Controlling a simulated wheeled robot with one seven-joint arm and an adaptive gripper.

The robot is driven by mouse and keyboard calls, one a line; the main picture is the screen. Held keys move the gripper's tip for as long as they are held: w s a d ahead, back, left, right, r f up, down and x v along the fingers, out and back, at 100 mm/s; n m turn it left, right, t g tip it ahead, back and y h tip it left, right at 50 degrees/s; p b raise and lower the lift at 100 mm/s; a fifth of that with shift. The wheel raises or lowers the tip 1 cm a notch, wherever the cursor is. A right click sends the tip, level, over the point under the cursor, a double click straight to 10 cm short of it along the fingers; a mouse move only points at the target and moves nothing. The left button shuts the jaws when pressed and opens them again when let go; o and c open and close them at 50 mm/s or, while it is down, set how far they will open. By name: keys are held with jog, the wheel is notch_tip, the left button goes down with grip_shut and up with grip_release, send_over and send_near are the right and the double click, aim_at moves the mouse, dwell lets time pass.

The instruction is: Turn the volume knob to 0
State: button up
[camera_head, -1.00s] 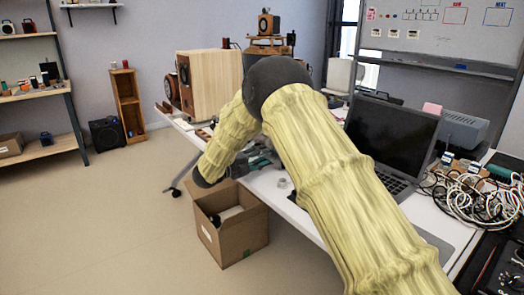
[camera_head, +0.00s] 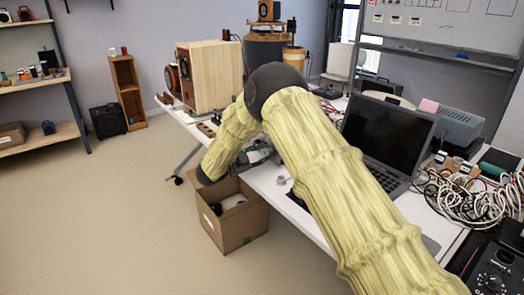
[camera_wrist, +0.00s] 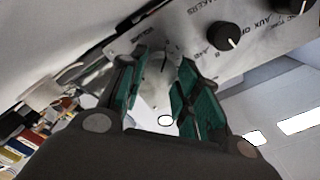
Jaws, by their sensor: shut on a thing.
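In the wrist view a pale front panel (camera_wrist: 190,25) crosses the top, tilted, with printed labels including "VOLUME" and "SPEAKERS". A light-coloured volume knob (camera_wrist: 157,72) shows beside the "VOLUME" label, with a short dark mark on it. My gripper (camera_wrist: 160,88) has its two teal fingers on either side of this knob, shut on it. The knob's exact setting is too small and blurred to read. In the head view my arm covers much of the table, and I cannot make out the gripped knob there.
Two black knobs, one at the "AUX" label (camera_wrist: 223,36), sit right of the gripper. The white table (camera_head: 268,178) carries an open laptop (camera_head: 388,135), tangled white cables (camera_head: 465,205) and a wooden speaker (camera_head: 217,78). An open cardboard box (camera_head: 235,228) stands below.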

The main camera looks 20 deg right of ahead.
jog(key=shift+f+n, duration=0.1)
jog(key=shift+n, duration=0.2)
dwell(0.4)
jog(key=o, duration=1)
jog(key=shift+a, duration=0.15)
jog(key=v, duration=1.1)
jog(key=shift+s+a, duration=0.15)
jog(key=shift+a, duration=0.25)
